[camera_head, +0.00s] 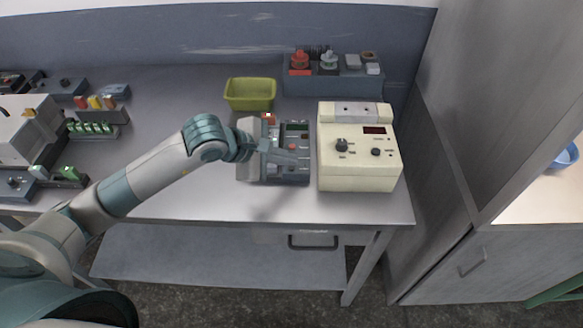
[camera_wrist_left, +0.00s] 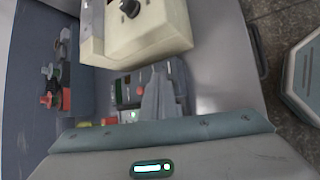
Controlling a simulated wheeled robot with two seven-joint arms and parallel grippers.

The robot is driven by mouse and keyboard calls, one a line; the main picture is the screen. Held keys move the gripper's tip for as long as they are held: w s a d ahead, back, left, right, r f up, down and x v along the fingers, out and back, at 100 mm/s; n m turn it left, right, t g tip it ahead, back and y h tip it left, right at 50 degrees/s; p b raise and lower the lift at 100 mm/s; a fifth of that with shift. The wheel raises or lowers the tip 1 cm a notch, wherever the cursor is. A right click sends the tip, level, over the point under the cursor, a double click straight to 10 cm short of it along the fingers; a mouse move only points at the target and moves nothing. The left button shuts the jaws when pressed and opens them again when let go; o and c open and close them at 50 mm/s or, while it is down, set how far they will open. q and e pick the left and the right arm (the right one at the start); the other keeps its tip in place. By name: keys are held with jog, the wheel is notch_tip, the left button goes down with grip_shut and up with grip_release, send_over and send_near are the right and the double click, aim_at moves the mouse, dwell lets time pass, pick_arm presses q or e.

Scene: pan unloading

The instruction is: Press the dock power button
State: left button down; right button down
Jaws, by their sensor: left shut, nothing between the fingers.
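The dock (camera_head: 299,133) is a grey-blue unit with a dark panel and small coloured parts, on the bench left of the cream box. My left gripper (camera_head: 292,160) is shut and empty, over the dock's panel and hiding part of it. In the left wrist view the closed fingers (camera_wrist_left: 158,98) point at the dock (camera_wrist_left: 125,92), where a small red part and a green glow show beside them. I cannot tell which part is the power button, nor whether the fingertips touch the panel. My right gripper is not in view.
The cream box (camera_head: 358,178) with knobs and a red display stands close at the right. A yellow-green bin (camera_head: 250,95) is behind the dock. A rack (camera_head: 331,87) with red and grey parts is at the back wall. Bench space is clear in front.

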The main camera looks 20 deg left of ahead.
aim_at(287, 172)
pick_arm(q)
jog(key=shift+f+b, duration=0.5)
jog(key=shift+b, duration=0.15)
dwell(1.0)
dwell(0.4)
jog(key=shift+r, duration=0.8)
jog(key=shift+r+p, duration=0.1)
jog(key=shift+p, duration=0.25)
notch_tip(287, 172, up, 5)
jog(key=shift+f+p, duration=0.1)
jog(key=shift+p, duration=0.9)
jog(key=shift+s, duration=0.1)
